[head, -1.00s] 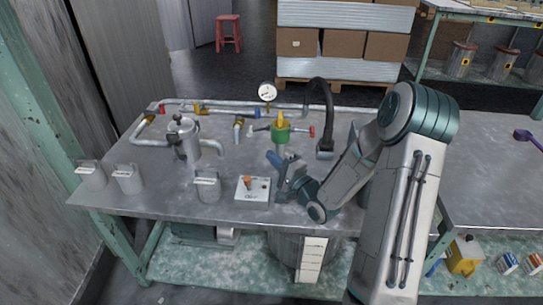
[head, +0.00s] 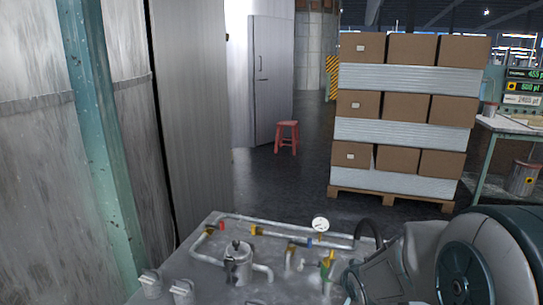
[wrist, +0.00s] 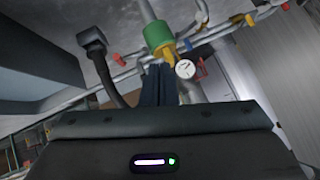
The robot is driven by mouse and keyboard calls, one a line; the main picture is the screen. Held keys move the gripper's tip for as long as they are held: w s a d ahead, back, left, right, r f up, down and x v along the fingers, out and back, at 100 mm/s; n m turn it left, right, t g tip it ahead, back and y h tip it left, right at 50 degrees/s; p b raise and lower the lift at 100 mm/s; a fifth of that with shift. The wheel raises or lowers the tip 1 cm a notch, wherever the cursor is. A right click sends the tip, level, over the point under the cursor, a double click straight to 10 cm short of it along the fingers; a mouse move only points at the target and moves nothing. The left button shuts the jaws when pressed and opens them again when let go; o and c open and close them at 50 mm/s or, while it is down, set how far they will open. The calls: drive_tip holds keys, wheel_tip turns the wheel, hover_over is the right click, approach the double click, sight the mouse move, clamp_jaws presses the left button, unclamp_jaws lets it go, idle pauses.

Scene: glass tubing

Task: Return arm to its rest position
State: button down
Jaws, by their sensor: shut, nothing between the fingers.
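In the wrist view the dark fingers of my gripper (wrist: 157,84) are closed together with nothing between them. The green-and-yellow valve fitting (wrist: 158,38) and a round pressure gauge (wrist: 185,69) show behind the fingers, with no clear contact. In the head view my arm fills the lower right corner and my gripper is out of the frame. The pipe assembly on the metal workbench (head: 195,262) shows at the bottom, with the gauge (head: 320,225) and a silver pot (head: 238,262).
Two pale canisters (head: 151,283) stand at the bench's left edge. Behind the bench is a pallet (head: 392,200) stacked with cardboard boxes (head: 405,105). A red stool (head: 287,136) stands on open floor. A green post (head: 100,150) rises at the left. A black hose (wrist: 105,75) is near my gripper.

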drive_tip(key=s+r+n+g+h+p, duration=0.1)
drive_tip(key=s+r+n+g+p, duration=0.1)
drive_tip(key=s+r+p, duration=0.3)
drive_tip(key=s+r, duration=0.4)
drive_tip(key=r, duration=0.1)
drive_tip(key=shift+g, duration=0.4)
drive_tip(key=c, duration=2.1)
unclamp_jaws()
drive_tip(key=s+a+r+n+g+p, duration=0.1)
drive_tip(key=s+r, duration=0.1)
drive_tip(key=s, duration=0.2)
drive_tip(key=s+r+n+g+p, duration=0.1)
drive_tip(key=s+r+p, duration=0.1)
drive_tip(key=s, duration=0.2)
drive_tip(key=s+a+r+n+g+p, duration=0.1)
drive_tip(key=s+r+p, duration=0.1)
drive_tip(key=s+r, duration=0.1)
drive_tip(key=shift+s+a+y, duration=0.35)
drive_tip(key=shift+s+y, duration=0.05)
drive_tip(key=shift+s, duration=0.3)
drive_tip(key=o, duration=0.7)
drive_tip(key=shift+s+a+r+g, duration=0.1)
drive_tip(key=shift+s+a+g, duration=0.05)
drive_tip(key=shift+s+g, duration=0.25)
drive_tip(key=shift+s, duration=0.1)
